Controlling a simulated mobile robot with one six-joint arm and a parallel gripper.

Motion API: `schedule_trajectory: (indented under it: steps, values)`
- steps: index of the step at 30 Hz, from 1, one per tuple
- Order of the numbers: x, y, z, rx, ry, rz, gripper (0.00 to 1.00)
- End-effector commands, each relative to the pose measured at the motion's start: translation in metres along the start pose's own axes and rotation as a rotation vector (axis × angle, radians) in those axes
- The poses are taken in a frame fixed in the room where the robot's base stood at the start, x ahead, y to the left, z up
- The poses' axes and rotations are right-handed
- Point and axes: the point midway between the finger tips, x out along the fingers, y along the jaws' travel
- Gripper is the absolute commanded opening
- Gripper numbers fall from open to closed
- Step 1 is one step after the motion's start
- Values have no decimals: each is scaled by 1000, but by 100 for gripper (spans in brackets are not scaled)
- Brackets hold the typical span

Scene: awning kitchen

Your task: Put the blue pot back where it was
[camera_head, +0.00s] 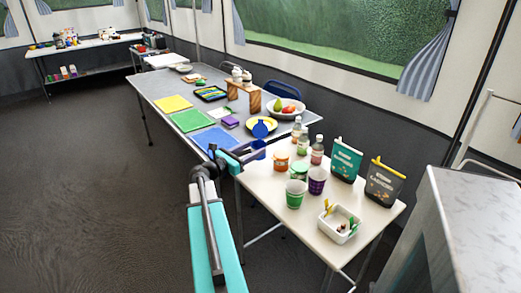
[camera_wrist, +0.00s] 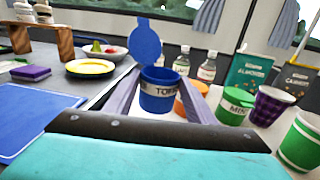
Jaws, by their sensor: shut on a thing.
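The blue pot (camera_wrist: 158,96) has a pale label and a round blue lid (camera_wrist: 146,42) standing open above it. It sits between the two fingers of my gripper (camera_wrist: 158,88), which is shut on it. In the head view the pot (camera_head: 259,149) is at the far left corner of the white table (camera_head: 262,190), close to the grey table's near end. I cannot tell whether its base touches a surface. An orange pot (camera_head: 281,159) and a green pot (camera_head: 299,171) stand on the white table to its right. The orange pot is partly hidden in the wrist view.
A green cup (camera_head: 295,194), a purple cup (camera_head: 317,181), several bottles, a teal box (camera_head: 345,161), a dark box (camera_head: 384,184) and a white bin (camera_head: 339,230) stand on the white table. The grey table (camera_head: 152,87) holds coloured mats, a yellow plate (camera_head: 271,123) and a fruit bowl (camera_head: 286,114).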

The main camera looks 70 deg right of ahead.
Motion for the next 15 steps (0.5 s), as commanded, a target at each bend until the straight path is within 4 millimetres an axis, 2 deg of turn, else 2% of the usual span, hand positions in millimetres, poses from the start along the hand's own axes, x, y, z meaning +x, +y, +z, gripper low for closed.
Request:
schedule_trajectory:
  steps: [9,15]
  values:
    - [42,17,-4,-1,-1,-1,24]
    - [54,21,-5,-1,-1,0,24]
